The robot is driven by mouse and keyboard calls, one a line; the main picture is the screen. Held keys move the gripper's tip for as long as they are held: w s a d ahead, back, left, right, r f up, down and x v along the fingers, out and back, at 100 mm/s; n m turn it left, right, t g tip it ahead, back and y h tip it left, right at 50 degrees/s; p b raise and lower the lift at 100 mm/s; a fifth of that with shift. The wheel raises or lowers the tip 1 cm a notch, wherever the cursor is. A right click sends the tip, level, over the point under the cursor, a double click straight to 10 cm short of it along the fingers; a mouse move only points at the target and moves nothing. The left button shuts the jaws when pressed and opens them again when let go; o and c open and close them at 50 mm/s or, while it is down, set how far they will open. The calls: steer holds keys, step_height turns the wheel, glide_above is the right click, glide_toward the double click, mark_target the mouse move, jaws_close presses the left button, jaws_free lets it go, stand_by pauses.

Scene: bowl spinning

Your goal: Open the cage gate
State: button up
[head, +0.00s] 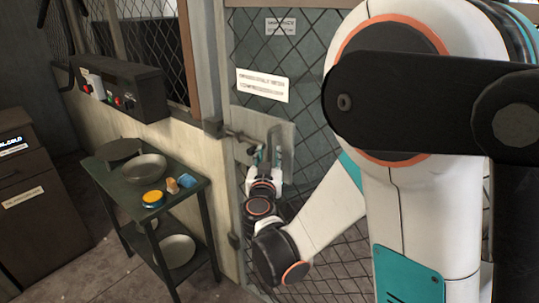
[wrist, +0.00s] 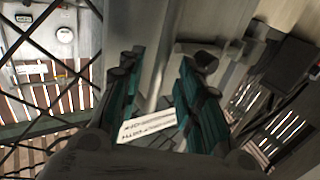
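The cage gate (head: 310,110) is dark wire mesh in a pale metal frame and looks closed in the head view. A metal plate with a latch bar and a handle (head: 287,150) sits at its left edge, by the post. My gripper (head: 262,155) is at this plate, partly hidden by my own arm. In the wrist view my gripper (wrist: 158,62) has its two teal-padded fingers apart, with a pale vertical bar (wrist: 152,70) seen between them. Neither finger clearly touches the bar. The latch bar's dark end (wrist: 205,60) shows beside the right finger.
A green metal table (head: 110,178) with pans, a yellow-topped round item (head: 153,199) and small objects stands left of the gate. A black control box (head: 122,88) is on the wall above it. White signs (head: 262,84) hang on the mesh. Floor shows at lower left.

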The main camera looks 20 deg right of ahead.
mark_target(270, 153)
steer(key=shift+x, duration=1.7)
jaws_close()
